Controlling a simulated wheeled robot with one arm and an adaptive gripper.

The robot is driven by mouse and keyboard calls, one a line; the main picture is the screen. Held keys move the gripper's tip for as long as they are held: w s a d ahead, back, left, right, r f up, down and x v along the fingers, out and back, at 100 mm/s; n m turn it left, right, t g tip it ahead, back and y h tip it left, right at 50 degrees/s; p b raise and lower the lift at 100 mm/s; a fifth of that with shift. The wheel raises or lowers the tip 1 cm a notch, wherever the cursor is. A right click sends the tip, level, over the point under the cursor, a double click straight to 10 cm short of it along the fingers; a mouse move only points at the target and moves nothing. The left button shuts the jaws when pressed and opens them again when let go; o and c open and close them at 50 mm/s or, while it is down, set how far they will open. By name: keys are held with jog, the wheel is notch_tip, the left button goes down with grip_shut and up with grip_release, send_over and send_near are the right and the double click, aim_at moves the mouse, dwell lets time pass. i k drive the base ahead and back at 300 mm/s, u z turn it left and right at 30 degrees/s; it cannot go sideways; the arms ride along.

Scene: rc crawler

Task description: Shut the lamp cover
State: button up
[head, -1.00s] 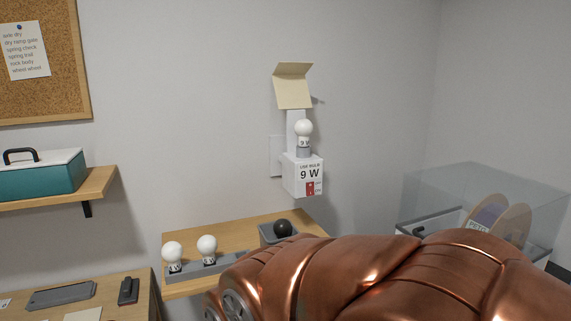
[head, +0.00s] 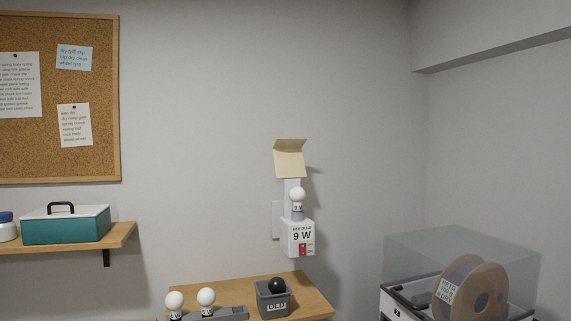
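The lamp cover (head: 290,160) is a cream folded flap at the top of the wall lamp. It stands raised and open, above the bulb. A white bulb (head: 297,196) sits upright in the socket of the lamp box (head: 298,238). The box is marked "9 W" and has a small red switch (head: 303,250) on its front. My gripper is not in the head view, so its state and its distance from the cover are hidden.
Below the lamp, a wooden shelf (head: 322,306) holds a grey "OLD" bin (head: 274,300) with a dark bulb and a grey rack (head: 232,313) with two white bulbs. A clear case (head: 410,250) with a spool (head: 485,290) stands right. A teal box (head: 66,227) sits on the left shelf.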

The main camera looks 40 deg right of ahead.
aim_at(289, 163)
jog(key=z, duration=0.55)
jog(key=i, duration=0.85)
jog(key=u, duration=0.6)
jog(key=i, duration=0.4)
jog(key=u, duration=0.45)
